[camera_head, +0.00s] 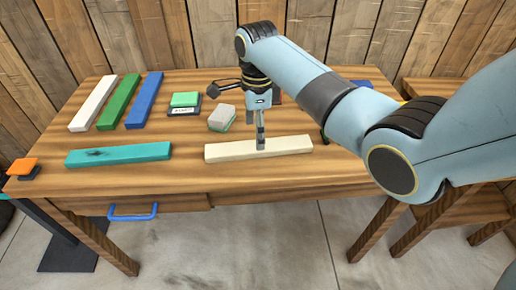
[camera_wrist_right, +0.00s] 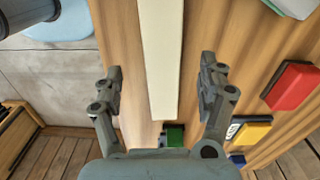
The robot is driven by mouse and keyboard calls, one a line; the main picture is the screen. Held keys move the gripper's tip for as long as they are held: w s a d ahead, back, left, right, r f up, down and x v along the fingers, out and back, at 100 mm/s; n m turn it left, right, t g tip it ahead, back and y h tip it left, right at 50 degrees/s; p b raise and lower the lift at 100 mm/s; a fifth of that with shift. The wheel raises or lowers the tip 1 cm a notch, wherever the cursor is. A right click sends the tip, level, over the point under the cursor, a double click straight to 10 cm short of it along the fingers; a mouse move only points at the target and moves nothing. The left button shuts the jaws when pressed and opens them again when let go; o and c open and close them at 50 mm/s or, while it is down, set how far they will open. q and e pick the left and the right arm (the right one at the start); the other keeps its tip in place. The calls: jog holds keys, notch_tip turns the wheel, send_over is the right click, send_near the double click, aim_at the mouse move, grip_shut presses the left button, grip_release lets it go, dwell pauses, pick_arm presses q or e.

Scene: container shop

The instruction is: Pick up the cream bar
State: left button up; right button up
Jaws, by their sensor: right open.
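The cream bar (camera_head: 288,147) lies flat near the front edge of the wooden table in the head view. My right gripper (camera_head: 261,142) points down at the bar's middle from above. In the right wrist view the cream bar (camera_wrist_right: 160,50) runs between the two spread fingers of my right gripper (camera_wrist_right: 163,82). There is a gap on each side, so the gripper is open and holds nothing. Whether the fingertips reach down beside the bar is hard to tell. My left gripper does not show.
A teal bar (camera_head: 118,154) lies to the left on the table (camera_head: 180,185). White (camera_head: 93,103), green (camera_head: 119,102) and blue (camera_head: 145,100) bars lie behind it. A green-topped block (camera_head: 185,100) and a grey-and-green block (camera_head: 222,117) sit behind the cream bar. A blue drawer handle (camera_head: 133,213) juts out below.

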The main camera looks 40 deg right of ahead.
jog(key=f, duration=0.5)
jog(key=shift+d+f, duration=0.15)
jog(key=shift+d, duration=0.1)
jog(key=shift+c, duration=0.3)
jog(key=c, duration=1.4)
